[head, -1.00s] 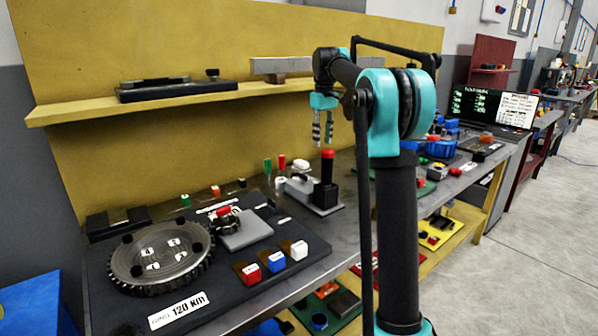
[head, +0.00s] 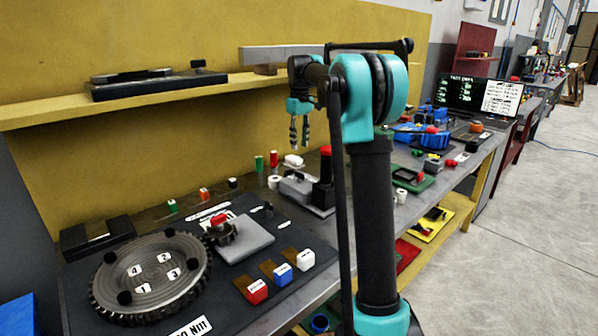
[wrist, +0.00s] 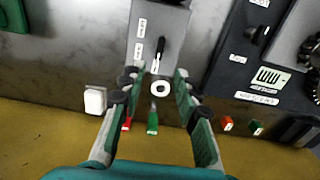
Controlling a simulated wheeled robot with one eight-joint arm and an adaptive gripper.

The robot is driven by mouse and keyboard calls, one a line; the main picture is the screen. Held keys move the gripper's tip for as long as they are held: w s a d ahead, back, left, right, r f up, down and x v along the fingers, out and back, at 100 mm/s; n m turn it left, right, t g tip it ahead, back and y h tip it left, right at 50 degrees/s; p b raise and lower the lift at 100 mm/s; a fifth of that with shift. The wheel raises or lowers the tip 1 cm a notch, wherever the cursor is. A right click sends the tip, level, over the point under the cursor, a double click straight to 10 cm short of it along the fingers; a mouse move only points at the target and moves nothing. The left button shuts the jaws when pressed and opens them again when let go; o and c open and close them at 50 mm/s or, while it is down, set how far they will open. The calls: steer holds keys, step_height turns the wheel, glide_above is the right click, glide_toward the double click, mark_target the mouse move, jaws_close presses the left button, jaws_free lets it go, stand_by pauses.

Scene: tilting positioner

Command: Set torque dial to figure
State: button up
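No dial with readable figures can be made out for certain. In the head view a grey block (head: 296,187) stands on the bench beside a black post with a red top (head: 326,166). A grey block with small white labels and a black lever-like part (wrist: 160,48) shows in the wrist view; its markings are too small to read. A label reading about "120 Nm" (head: 188,328) is cut off at the bottom of the head view. My gripper (head: 299,133) is open and empty above the bench; its spread fingers also show in the wrist view (wrist: 159,78).
A toothed round plate (head: 150,272) with numbered marks lies on a dark base at left, near a small gear (head: 220,233). Red, blue and white blocks (head: 282,273) line the base's front. A white ring (wrist: 160,88) and upright red and green handles (wrist: 152,123) are near my fingers.

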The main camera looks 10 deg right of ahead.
mark_target(300, 173)
step_height(300, 173, down, 12)
stand_by(0.4)
steer(key=shift+c, duration=0.3)
jaws_close()
